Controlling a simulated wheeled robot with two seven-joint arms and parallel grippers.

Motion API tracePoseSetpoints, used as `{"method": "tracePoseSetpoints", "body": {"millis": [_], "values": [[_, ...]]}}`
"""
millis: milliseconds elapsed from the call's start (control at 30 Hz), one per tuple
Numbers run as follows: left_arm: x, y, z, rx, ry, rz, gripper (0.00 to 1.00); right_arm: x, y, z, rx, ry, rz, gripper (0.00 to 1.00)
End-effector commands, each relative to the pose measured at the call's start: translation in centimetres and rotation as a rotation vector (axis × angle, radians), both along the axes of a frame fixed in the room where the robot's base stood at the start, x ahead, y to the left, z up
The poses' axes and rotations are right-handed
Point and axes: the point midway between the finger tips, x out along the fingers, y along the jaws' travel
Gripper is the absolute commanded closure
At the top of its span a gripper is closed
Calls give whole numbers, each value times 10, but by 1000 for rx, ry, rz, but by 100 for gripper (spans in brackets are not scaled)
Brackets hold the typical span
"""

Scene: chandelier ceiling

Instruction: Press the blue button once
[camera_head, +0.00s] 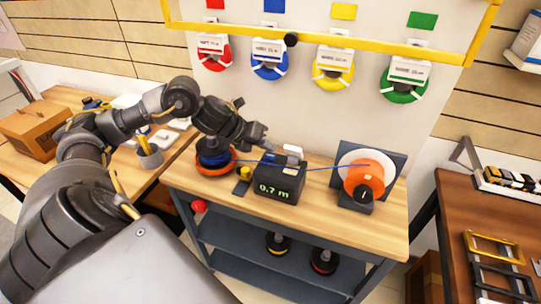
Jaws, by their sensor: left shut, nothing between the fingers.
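My left gripper (264,142) is shut and empty. It reaches in from the left and hangs near the top of a black measuring device (278,187), whose green display reads 0.7 m. I cannot tell whether the fingertips touch the device. A yellow knob (246,173) sits at the device's left, and a small dark blue block (241,187) lies just below it. I cannot make out a blue button for certain; it may be that block or hidden by my arm. My right gripper is not in view.
A blue spool (211,153) on an orange base stands left of the device on the wooden bench (320,222). A blue wire runs right to an orange reel (364,178). A red knob (199,206) is at the bench's left front. Coloured coils hang on the wall behind.

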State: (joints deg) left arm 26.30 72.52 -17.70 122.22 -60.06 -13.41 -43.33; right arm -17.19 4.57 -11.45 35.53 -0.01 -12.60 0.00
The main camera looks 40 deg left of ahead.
Motion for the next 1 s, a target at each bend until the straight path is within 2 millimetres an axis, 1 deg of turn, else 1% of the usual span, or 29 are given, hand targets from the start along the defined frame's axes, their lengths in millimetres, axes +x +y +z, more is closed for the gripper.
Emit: {"method": "tracePoseSetpoints", "body": {"millis": [700,1000], "values": [[0,0,0,0,0,0,100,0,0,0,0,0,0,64],[0,0,-9,0,0,0,100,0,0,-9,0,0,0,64]]}}
